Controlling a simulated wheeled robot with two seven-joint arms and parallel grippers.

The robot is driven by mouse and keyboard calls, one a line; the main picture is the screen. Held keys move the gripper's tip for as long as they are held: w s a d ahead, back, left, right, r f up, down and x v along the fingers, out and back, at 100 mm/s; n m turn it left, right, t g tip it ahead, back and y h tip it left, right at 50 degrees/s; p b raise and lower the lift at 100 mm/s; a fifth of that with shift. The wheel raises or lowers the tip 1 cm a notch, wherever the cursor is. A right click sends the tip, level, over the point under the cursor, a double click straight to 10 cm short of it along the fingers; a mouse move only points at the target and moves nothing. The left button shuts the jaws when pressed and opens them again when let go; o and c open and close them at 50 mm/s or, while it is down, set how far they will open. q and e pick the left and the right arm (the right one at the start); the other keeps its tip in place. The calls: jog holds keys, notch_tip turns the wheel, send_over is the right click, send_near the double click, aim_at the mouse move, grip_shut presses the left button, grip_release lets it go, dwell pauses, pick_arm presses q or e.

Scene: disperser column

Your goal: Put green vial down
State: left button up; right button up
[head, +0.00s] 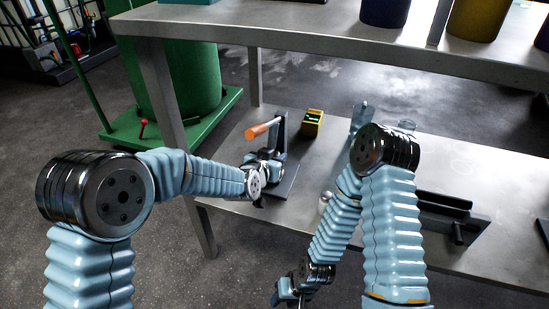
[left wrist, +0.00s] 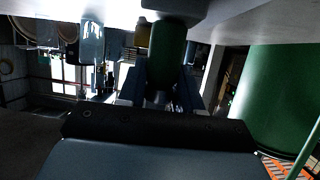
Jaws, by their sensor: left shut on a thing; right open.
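In the left wrist view a dark green vial (left wrist: 167,52) stands out between the fingers of my left gripper (left wrist: 160,88), which is shut on it. In the head view my left gripper (head: 270,165) is over the lower shelf, close beside a dark stand (head: 283,180) with an orange-handled lever. I cannot make out the vial in the head view, and whether it touches a surface cannot be told. My right gripper (head: 290,290) is low at the bottom of the head view, off the shelf's front edge, open and with nothing seen in it.
The orange handle (head: 257,132) juts left above my left gripper. The upper shelf (head: 330,35) hangs overhead. A dark fixture (head: 445,203) lies at right.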

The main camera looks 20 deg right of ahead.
pick_arm(q)
jog(key=shift+f, duration=0.15)
jog(key=o, duration=1)
jog(key=shift+o, duration=0.2)
jog(key=shift+r, duration=0.25)
jog(key=p+v, duration=0.1)
jog(key=v, duration=1.1)
